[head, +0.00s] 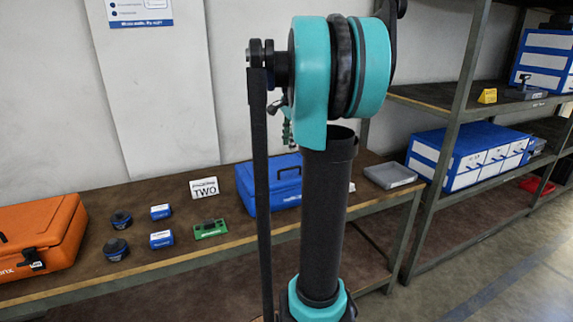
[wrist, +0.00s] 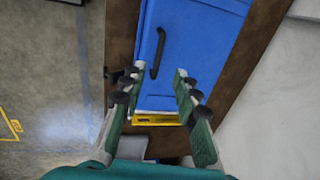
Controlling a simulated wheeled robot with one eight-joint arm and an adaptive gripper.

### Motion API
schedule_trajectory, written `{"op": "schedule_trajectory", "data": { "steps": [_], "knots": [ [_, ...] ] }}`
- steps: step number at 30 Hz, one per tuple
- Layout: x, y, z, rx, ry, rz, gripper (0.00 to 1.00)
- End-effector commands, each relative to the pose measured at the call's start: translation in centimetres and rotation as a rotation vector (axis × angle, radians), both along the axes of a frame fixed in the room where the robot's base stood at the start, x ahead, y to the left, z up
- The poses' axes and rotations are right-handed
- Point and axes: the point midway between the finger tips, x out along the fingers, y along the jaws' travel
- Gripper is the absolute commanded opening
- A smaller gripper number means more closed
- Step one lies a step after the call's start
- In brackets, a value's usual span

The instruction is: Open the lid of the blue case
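A metal shelf (head: 450,120) with blue-and-white boxes stands right. A wall is close behind the bench.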

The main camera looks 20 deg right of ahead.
Motion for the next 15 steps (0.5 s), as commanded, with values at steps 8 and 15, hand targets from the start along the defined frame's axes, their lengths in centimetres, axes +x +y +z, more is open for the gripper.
{"op": "schedule_trajectory", "data": {
  "steps": [8,15],
  "knots": [
    [1.1,0.0,-5.4,0.0,0.0,0.001,0.31],
    [1.7,0.0,-8.5,0.0,0.0,0.001,0.31]
  ]
}}
